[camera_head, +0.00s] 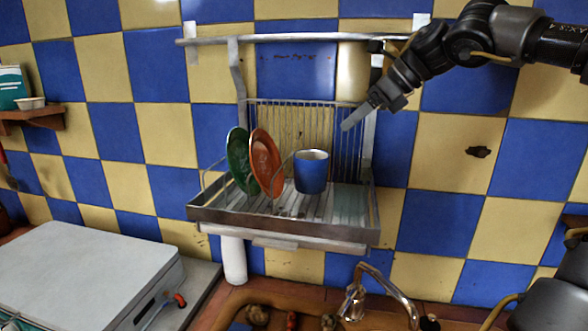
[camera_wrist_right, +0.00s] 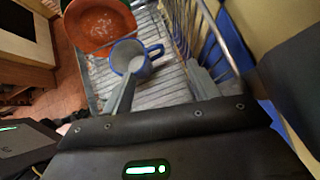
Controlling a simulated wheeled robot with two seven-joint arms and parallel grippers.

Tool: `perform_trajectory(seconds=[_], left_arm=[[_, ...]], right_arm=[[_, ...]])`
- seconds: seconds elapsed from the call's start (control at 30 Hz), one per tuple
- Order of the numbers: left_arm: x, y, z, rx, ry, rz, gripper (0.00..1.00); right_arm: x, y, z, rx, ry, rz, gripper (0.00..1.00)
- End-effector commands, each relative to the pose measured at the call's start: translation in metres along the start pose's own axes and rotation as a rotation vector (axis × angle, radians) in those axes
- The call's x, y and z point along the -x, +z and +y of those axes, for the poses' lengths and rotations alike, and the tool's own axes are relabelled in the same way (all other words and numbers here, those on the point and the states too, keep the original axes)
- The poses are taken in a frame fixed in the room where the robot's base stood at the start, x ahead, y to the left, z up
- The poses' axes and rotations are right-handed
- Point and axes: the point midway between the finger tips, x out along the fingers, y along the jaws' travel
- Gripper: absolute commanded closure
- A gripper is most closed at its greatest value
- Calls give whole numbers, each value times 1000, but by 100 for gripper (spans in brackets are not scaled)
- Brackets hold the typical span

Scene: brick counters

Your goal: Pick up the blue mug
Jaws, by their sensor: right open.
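The blue mug (camera_head: 311,176) stands upright in the metal dish rack (camera_head: 285,229), right of the plates. In the right wrist view the mug (camera_wrist_right: 117,57) shows its blue rim, pale inside and a blue handle on the right. My right gripper (camera_head: 352,120) is above and to the right of the mug, apart from it. In the wrist view its two fingers (camera_wrist_right: 163,87) are spread with nothing between them, and the mug lies beyond the left fingertip. My left gripper is not seen.
An orange plate (camera_head: 265,160) and a green plate (camera_head: 237,160) stand on edge left of the mug. A wire grid (camera_head: 290,125) backs the rack, and a rail (camera_head: 290,38) runs above. A tap (camera_head: 375,282) rises below the rack.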

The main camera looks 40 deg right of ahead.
Motion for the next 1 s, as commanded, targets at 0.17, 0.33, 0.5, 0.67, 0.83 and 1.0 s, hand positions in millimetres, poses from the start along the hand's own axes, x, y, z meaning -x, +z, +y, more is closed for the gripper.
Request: perform_trajectory(seconds=[0.17,0.33,0.5,0.67,0.83,1.0], left_arm=[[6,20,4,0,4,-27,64],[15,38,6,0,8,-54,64],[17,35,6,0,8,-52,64],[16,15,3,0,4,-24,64],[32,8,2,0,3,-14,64],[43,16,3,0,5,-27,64]], right_arm=[[-19,8,3,11,15,4,40],[-49,11,5,15,20,5,40],[-65,9,5,13,17,2,40],[-67,8,5,12,15,1,40],[-84,8,8,11,19,5,40],[-108,6,10,11,16,4,40]])
